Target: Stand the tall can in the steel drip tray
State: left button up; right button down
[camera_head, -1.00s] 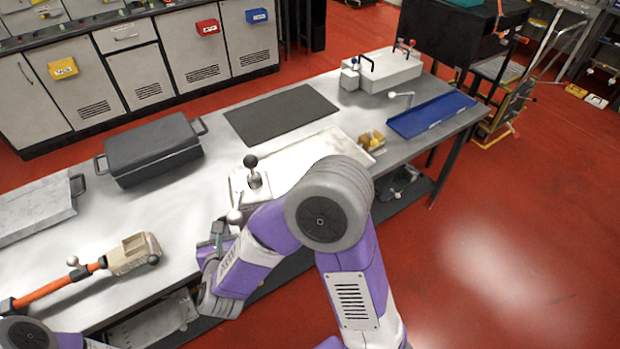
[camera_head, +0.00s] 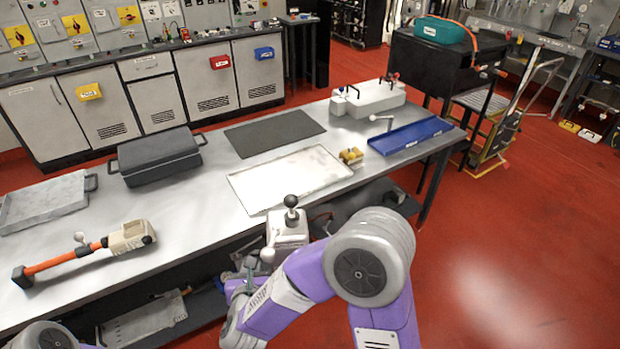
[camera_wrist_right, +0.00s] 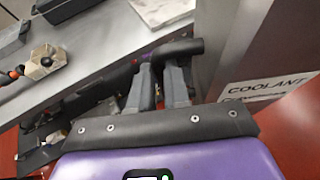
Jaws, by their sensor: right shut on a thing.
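The tall can (camera_head: 287,232) is a pale boxy canister with a black ball-shaped top. It is upright in the head view, at the near edge of the bench. In the right wrist view its grey side (camera_wrist_right: 235,60) carries a COOLANT label. My right gripper (camera_wrist_right: 168,85) is shut on the can's black bar handle (camera_wrist_right: 185,50); it also shows in the head view (camera_head: 250,268). The steel drip tray (camera_head: 260,190) looks like the shallow pale tray mid-bench, just beyond the can; it appears empty. My left gripper is out of view.
A similar grey tray with dark handles (camera_head: 45,203) lies far left. A dark lidded box (camera_head: 158,157), a black mat (camera_head: 275,133), a yellow item (camera_head: 351,156), a blue tray (camera_head: 410,136) and an orange-handled tool (camera_head: 85,252) are on the bench (camera_head: 200,225).

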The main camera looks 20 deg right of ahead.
aim_at(301, 170)
jog(key=z, duration=1.9)
jog(key=i, duration=1.5)
jog(key=u, duration=2.15)
jog(key=i, duration=0.45)
jog(key=z, duration=0.05)
